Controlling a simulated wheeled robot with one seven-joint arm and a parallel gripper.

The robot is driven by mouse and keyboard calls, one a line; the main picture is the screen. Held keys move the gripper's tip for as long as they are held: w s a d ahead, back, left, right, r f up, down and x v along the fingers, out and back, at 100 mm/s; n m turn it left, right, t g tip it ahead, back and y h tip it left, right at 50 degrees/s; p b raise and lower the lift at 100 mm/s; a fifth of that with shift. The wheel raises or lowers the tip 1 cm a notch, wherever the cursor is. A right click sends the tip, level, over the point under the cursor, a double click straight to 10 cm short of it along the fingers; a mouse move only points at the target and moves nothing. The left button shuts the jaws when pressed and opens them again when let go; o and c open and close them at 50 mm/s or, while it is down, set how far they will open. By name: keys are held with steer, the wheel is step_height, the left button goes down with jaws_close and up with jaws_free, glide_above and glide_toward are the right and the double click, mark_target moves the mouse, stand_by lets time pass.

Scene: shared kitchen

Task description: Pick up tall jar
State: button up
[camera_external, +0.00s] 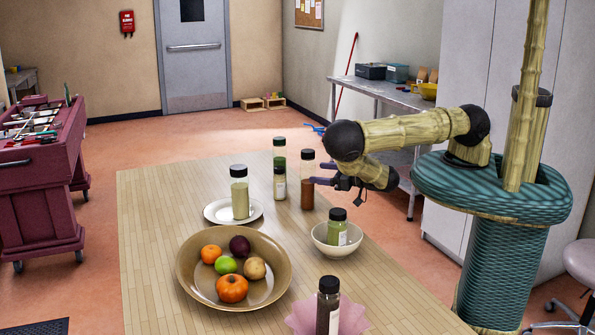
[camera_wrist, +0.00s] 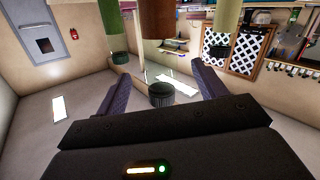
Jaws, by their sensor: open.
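Several dark-capped jars stand on the wooden table (camera_external: 150,240); which one is the tall jar is not certain. A tall, slim jar with red-brown contents (camera_external: 307,192) stands upright at the table's far right. My gripper (camera_external: 322,173) is open just right of this jar, fingers pointing toward it. The wrist view looks inverted; there the red-brown jar (camera_wrist: 158,20) lies ahead, lined up between the spread fingers (camera_wrist: 160,72). I cannot tell whether the fingers touch it. A tall cream jar (camera_external: 240,198) stands on a white plate (camera_external: 214,211).
A green jar (camera_external: 337,230) sits in a white bowl (camera_external: 321,243). A fruit bowl (camera_external: 188,275) and a dark jar (camera_external: 328,305) are nearer. The table's left side is clear.

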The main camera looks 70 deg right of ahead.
mark_target(302, 173)
steer(key=shift+s+d+f+m+t+y+b, duration=0.1)
steer(key=shift+d+f+m+t+y+b, duration=0.1)
steer(key=shift+f+m+t+y+b, duration=0.5)
steer(key=shift+r, duration=0.15)
steer(key=shift+w+b, duration=0.5)
steer(key=shift+w, duration=0.35)
steer(key=shift+w, duration=0.1)
steer(key=w+p, duration=0.1)
steer(key=w, duration=0.4)
steer(key=shift+w+r, duration=0.1)
steer(key=shift+w, duration=0.2)
